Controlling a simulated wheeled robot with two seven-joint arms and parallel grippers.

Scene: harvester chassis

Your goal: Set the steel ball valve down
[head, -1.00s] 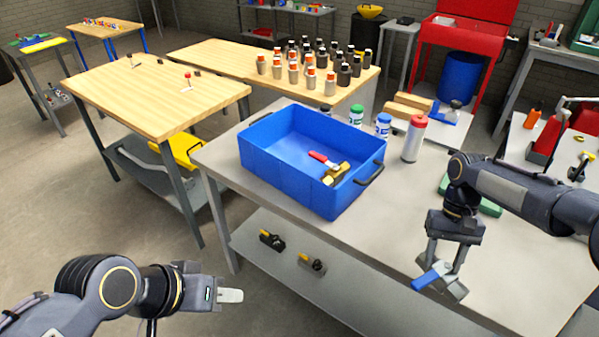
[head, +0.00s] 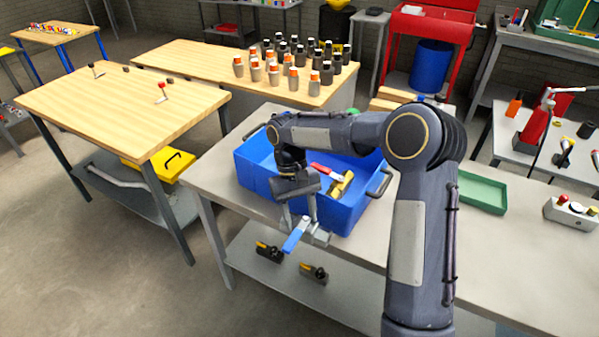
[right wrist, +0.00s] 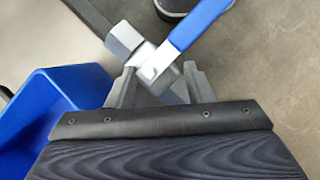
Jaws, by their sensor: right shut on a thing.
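The steel ball valve (head: 297,236) has a grey metal body and a blue lever. My right gripper (head: 302,219) is shut on it. In the right wrist view, the valve body (right wrist: 148,66) sits between the fingertips, with the blue lever (right wrist: 200,22) pointing up and right. In the head view, the gripper and valve appear in front of the near wall of the blue bin (head: 345,212). My right arm hides part of the bin. A brass valve (head: 342,186) with a red handle lies inside the bin. My left gripper is out of view.
The bin also shows at the left in the right wrist view (right wrist: 62,92). The grey bench (head: 222,185) holds the bin and a green tray (head: 480,192). Several dark, yellow-topped items (head: 314,272) lie on the lower shelf. A wooden table (head: 125,105) stands left.

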